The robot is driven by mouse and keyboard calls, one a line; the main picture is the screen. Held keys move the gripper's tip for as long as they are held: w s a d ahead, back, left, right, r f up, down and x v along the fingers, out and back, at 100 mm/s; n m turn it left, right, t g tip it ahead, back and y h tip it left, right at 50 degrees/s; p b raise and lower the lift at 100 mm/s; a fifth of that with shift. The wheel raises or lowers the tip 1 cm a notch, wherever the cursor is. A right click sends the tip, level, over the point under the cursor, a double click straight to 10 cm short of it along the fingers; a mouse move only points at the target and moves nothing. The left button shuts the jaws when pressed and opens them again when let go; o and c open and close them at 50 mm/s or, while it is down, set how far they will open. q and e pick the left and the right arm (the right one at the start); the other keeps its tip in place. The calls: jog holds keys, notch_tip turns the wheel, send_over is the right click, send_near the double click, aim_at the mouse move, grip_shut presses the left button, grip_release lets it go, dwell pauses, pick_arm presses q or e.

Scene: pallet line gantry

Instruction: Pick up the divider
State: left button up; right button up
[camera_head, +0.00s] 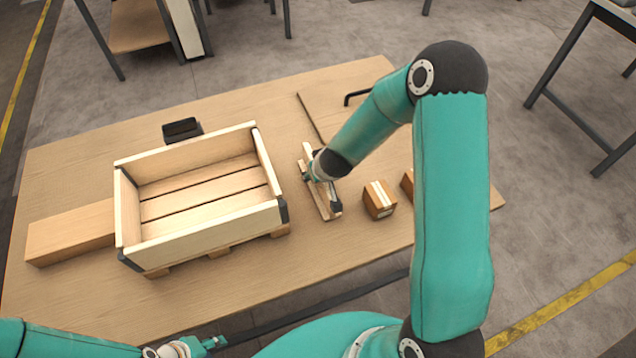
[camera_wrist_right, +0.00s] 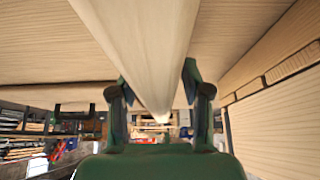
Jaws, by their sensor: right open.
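The divider (camera_head: 324,203) is a narrow pale wooden board lying on the table, just right of the wooden crate (camera_head: 205,219). My right gripper (camera_head: 313,176) is low over its middle, and my arm partly hides it. In the right wrist view the divider (camera_wrist_right: 140,35) runs lengthwise between the two open fingers of the right gripper (camera_wrist_right: 156,76). The fingers stand on either side of it, and I cannot tell whether they touch it. My left gripper (camera_head: 213,343) is at the table's near edge, away from the divider; its jaws are too small to judge.
Small brown boxes (camera_head: 379,203) stand right of the divider. A long wooden block (camera_head: 72,232) lies left of the crate, and a black item (camera_head: 181,129) sits behind it. A flat board with a black handle (camera_head: 357,96) lies at the back right. The near table strip is clear.

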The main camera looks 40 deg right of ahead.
jog(key=shift+w+f, duration=0.1)
grip_shut()
dwell(0.3)
